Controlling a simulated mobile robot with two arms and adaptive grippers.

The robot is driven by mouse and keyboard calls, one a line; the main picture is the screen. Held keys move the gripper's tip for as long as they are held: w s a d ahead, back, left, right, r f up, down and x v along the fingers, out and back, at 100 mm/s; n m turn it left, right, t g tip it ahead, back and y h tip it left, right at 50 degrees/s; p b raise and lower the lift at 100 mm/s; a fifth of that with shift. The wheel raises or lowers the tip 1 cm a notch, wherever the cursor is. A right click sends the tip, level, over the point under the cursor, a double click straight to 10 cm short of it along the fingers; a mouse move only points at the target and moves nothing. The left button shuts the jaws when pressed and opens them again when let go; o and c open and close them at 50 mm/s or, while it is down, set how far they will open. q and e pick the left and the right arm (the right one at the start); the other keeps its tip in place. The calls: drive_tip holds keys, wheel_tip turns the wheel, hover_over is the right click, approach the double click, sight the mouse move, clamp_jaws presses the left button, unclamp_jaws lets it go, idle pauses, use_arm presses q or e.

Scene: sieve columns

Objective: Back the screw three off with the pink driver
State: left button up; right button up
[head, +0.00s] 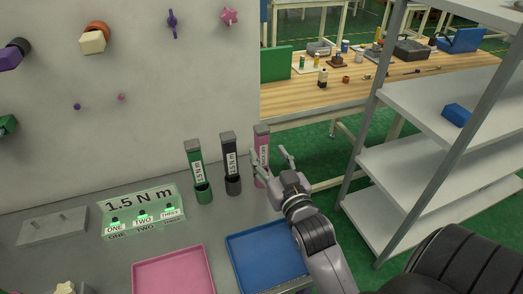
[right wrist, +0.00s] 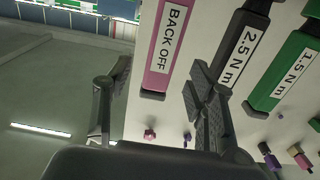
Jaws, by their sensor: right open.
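The pink driver (head: 262,143) stands upright at the right end of a row of drivers on the grey bench. Its label reads "BACK OFF" in the right wrist view (right wrist: 168,40). My right gripper (head: 269,154) is open, with its fingers either side of the pink driver's line; I cannot tell whether either touches it. In the right wrist view the driver shows between the open fingers (right wrist: 158,85). The screw labelled three (head: 169,210) is at the right of a green-lit block (head: 150,196) marked "1.5 N m", beside one and two. My left gripper is not in view.
A black driver (head: 230,160) and a green driver (head: 197,170) stand close left of the pink one. A pink tray (head: 172,257) and a blue tray (head: 262,249) lie in front. A grey wall (head: 150,70) rises behind; metal shelves (head: 440,100) stand right.

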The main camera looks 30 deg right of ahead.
sight(263, 146)
drive_tip(key=x, duration=0.3)
drive_tip(key=p+x, duration=0.1)
drive_tip(key=shift+w+r, duration=0.25)
drive_tip(key=shift+w, duration=0.05)
drive_tip(key=shift+w+d+f, duration=0.1)
drive_tip(key=shift+w+d, duration=0.05)
drive_tip(key=shift+w, duration=0.35)
drive_tip(key=shift+s, duration=0.1)
clamp_jaws()
